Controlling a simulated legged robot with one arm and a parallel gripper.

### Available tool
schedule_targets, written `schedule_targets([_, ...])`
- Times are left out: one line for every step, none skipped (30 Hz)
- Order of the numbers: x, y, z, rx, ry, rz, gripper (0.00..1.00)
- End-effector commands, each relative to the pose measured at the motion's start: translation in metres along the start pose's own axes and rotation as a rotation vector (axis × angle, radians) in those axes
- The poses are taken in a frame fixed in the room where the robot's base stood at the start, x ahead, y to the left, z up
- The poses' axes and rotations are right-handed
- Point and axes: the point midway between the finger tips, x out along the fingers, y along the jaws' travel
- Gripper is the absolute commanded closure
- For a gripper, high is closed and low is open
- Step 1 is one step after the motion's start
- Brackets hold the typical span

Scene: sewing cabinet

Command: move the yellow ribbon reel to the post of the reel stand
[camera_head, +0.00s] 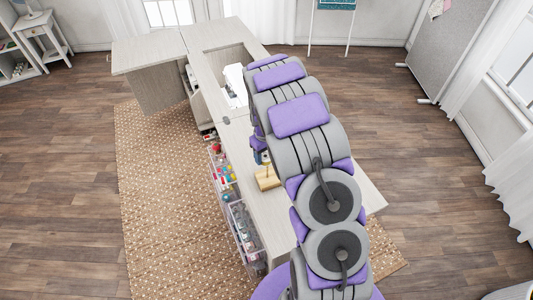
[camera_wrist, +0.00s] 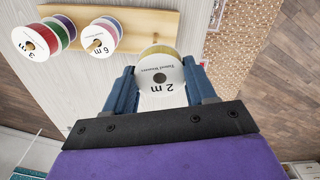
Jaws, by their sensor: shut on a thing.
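The yellow ribbon reel (camera_wrist: 158,76) is in the wrist view, a white-faced reel marked "2 m" with yellow ribbon at its far edge. My gripper (camera_wrist: 159,84) is shut on it, one blue finger at each side. The reel stand (camera_wrist: 165,22) is a pale wooden board just beyond the held reel. In the head view the stand (camera_head: 267,180) shows as a small wooden block on the cabinet top, partly behind my arm. I cannot clearly make out its post in the wrist view. My gripper is mostly hidden by my arm in the head view.
In the wrist view a reel marked "6 m" (camera_wrist: 98,38) overlaps the board's left part, and a "3 m" group (camera_wrist: 34,42) sits farther left. In the head view clear bins of coloured items (camera_head: 240,220) line the cabinet's left side. A white sewing machine (camera_head: 235,82) stands behind.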

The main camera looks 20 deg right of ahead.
Motion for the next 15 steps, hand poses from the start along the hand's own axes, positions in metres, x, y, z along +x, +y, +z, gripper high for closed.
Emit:
schedule_targets([-0.0002, -0.0003, -0.0001, 0.000, 0.000, -0.001, 0.74])
schedule_targets([-0.0001, -0.0004, -0.0001, 0.000, 0.000, -0.001, 0.74])
schedule_targets([0.0001, -0.0004, 0.0000, 0.000, 0.000, -0.001, 0.74])
schedule_targets([0.0001, -0.0003, -0.0001, 0.000, 0.000, -0.001, 0.74])
schedule_targets([0.0001, -0.0001, 0.0000, 0.000, 0.000, -0.001, 0.74])
schedule_targets([0.0002, 0.0001, 0.0001, 0.000, 0.000, -0.001, 0.74])
schedule_targets([0.0002, 0.0002, 0.0001, 0.000, 0.000, -0.001, 0.74])
schedule_targets([0.0002, 0.0003, 0.0001, 0.001, 0.000, -0.001, 0.74])
schedule_targets([0.0004, 0.0002, 0.0001, 0.000, 0.000, -0.001, 0.74])
schedule_targets([0.0005, 0.0000, 0.0001, 0.000, 0.000, -0.001, 0.74])
schedule_targets([0.0007, -0.0002, 0.0000, 0.000, 0.000, -0.001, 0.74])
schedule_targets([0.0013, -0.0004, 0.0001, 0.000, 0.000, -0.001, 0.74])
schedule_targets([0.0018, -0.0004, 0.0000, 0.000, -0.001, -0.001, 0.74])
schedule_targets([0.0024, -0.0004, 0.0001, 0.000, -0.001, -0.001, 0.74])
schedule_targets([0.0034, -0.0005, 0.0001, 0.000, -0.001, -0.001, 0.74])
